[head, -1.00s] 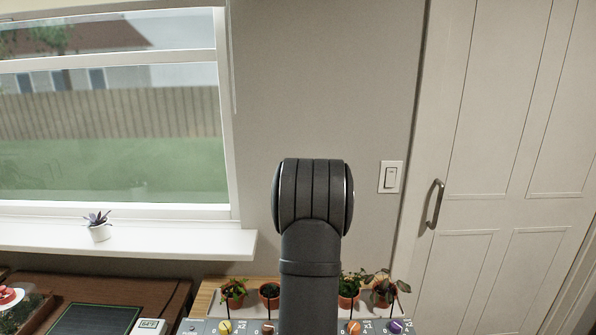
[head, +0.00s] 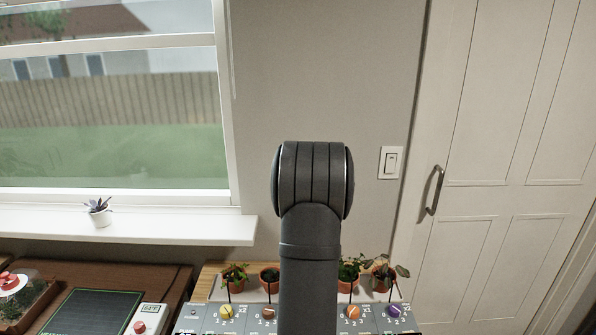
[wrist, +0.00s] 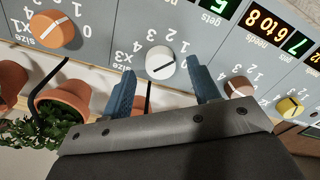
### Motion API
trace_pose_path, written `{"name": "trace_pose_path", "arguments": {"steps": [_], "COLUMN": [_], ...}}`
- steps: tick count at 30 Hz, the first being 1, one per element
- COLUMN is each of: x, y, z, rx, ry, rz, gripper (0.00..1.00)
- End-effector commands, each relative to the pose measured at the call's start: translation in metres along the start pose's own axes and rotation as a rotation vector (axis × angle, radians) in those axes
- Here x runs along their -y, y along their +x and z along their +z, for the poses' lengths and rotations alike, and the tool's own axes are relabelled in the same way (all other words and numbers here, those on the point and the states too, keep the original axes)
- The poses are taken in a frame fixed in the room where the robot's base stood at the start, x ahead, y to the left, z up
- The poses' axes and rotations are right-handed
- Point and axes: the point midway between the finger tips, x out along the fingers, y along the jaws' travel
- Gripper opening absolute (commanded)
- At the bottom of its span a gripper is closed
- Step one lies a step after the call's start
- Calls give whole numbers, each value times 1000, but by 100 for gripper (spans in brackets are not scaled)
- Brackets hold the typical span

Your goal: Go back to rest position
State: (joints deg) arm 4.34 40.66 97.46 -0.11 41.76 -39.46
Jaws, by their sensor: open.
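My gripper (wrist: 160,68) shows in the wrist view with its two blue fingers apart. It is open. A white dial (wrist: 160,62) on the grey control panel (wrist: 105,35) shows between the fingertips, and nothing is held. I cannot tell how far the fingertips are from the panel face. In the head view my arm rises in the middle and hides the gripper and the centre of the panel.
An orange dial (wrist: 54,29), a brown dial (wrist: 239,87) and a yellow dial (wrist: 289,107) flank the white one. Potted plants (head: 383,272) stand behind the panel.

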Motion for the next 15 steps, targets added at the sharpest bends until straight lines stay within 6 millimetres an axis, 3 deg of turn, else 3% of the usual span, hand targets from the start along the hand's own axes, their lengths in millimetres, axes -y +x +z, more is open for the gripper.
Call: {"name": "trace_pose_path", "arguments": {"steps": [9, 15], "x": [0, 0], "y": [-60, -83], "z": [0, 0], "rx": [-3, -1], "ry": [3, 3], "rz": [2, 0], "gripper": [56, 56]}}
